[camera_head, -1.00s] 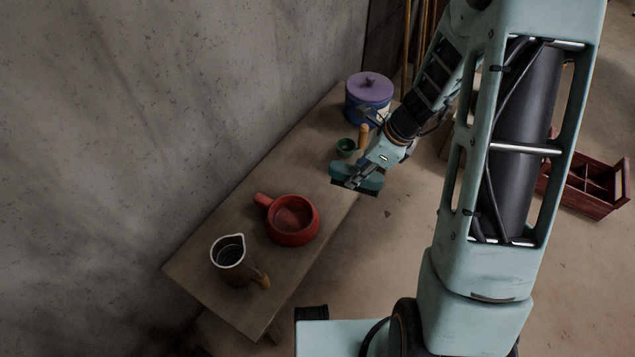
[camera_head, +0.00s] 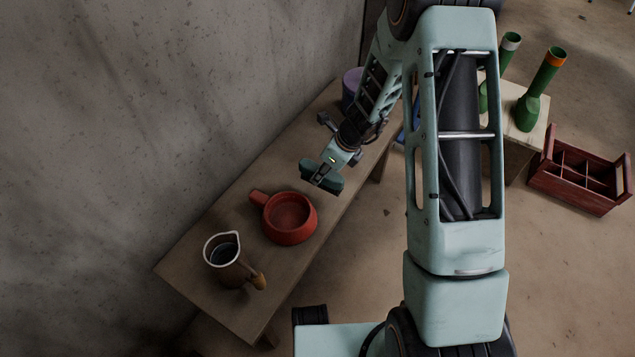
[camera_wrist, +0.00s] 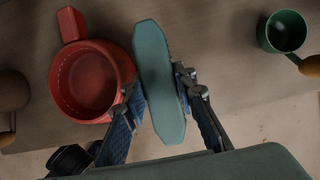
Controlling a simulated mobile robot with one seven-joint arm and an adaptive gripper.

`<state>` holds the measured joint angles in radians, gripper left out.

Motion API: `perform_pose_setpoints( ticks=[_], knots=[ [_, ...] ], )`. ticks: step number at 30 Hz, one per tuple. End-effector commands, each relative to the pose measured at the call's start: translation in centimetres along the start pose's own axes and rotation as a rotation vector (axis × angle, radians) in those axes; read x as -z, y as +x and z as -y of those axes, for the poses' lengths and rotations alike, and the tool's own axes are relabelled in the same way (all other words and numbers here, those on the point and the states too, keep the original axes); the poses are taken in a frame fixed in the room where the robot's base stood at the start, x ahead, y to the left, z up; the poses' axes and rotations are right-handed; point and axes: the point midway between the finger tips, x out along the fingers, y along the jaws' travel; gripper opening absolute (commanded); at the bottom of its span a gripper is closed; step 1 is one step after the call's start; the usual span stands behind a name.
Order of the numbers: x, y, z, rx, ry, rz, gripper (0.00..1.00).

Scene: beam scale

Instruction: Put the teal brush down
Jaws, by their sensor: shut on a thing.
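The teal brush (camera_head: 322,178) is held in my gripper (camera_head: 325,172) above the bench, a little beyond the red pan. In the wrist view my gripper (camera_wrist: 166,97) has its two fingers closed on the sides of the teal brush (camera_wrist: 158,75). The brush's long flat back faces the wrist camera. I cannot tell how high it is above the wood. The wooden bench (camera_head: 200,275) runs along the wall.
The red pan (camera_head: 290,218) stands close to the brush, and the pitcher (camera_head: 224,262) is at the bench's near end. A green cup (camera_wrist: 286,32) shows in the wrist view. A purple-lidded pot (camera_head: 351,82) is partly hidden by my arm. A red crate (camera_head: 575,180) is on the floor.

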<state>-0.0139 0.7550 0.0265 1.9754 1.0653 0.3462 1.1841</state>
Motion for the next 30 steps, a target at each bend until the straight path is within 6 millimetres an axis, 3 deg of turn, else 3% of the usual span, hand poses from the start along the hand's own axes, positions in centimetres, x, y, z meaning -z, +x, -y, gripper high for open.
perform_pose_setpoints(
  ticks=[9, 15, 27, 28, 30],
  knots=[
    [-0.7, 2.7, 0.2, -0.001, 0.0, 0.0, 0.0],
    [0.5, 5.1, 0.3, 0.001, 0.002, 0.001, 0.0],
    [0.6, 5.5, 0.3, 0.001, 0.001, 0.001, 0.0],
    [0.6, 5.3, 0.2, 0.001, 0.0, 0.0, 0.29],
    [0.6, 5.3, 0.2, 0.0, 0.0, 0.0, 0.37]
  ],
)
